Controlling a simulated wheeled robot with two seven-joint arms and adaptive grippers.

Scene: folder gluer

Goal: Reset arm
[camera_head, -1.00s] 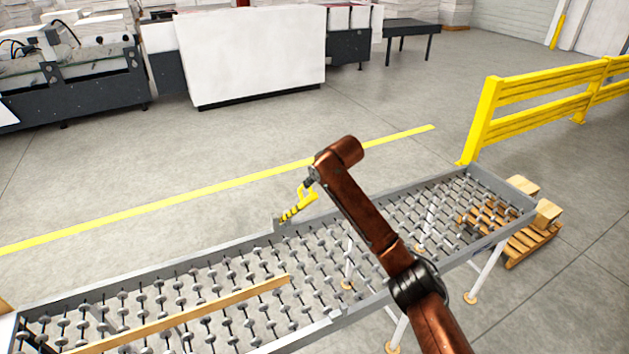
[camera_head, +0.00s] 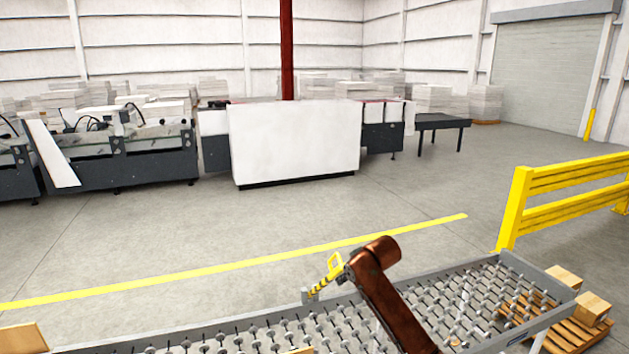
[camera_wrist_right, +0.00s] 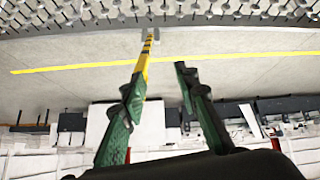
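My left gripper is not in view.
A roller conveyor (camera_head: 245,330) spans the bottom. A yellow guard rail (camera_head: 560,195) and a wooden pallet (camera_head: 572,332) are at right. A white machine cabinet (camera_head: 293,142) stands farther back. The grey floor between the conveyor and the machines is clear.

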